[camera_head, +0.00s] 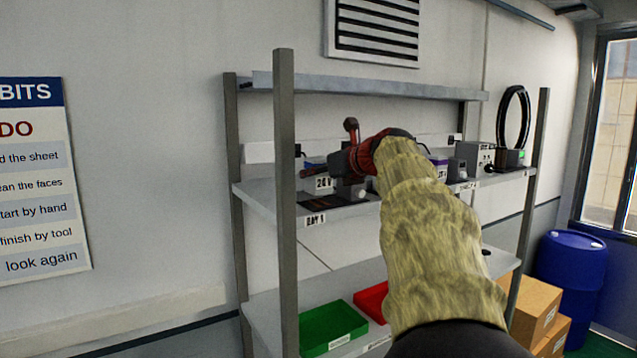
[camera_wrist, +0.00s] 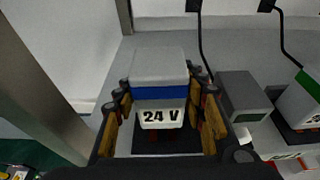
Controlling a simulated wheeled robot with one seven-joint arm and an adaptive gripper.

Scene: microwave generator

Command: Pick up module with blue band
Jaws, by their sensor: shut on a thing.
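The module with the blue band (camera_wrist: 160,92) is a light grey box with a blue stripe and a "24 V" label. In the wrist view it stands upright between the yellow-padded fingers of my gripper (camera_wrist: 160,110). The gripper is shut on its two sides. In the head view the module (camera_head: 317,184) is at the left end of the upper shelf, over a dark mat (camera_head: 330,198). My gripper (camera_head: 345,165) is beside it and hides part of it. I cannot tell whether its base touches the mat.
A left shelf post (camera_head: 284,190) stands close by. A small grey box (camera_wrist: 244,95) and a green-banded module (camera_wrist: 302,100) are to the right in the wrist view. A top shelf (camera_head: 370,87) is above. Green (camera_head: 331,328) and red (camera_head: 371,300) trays are below.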

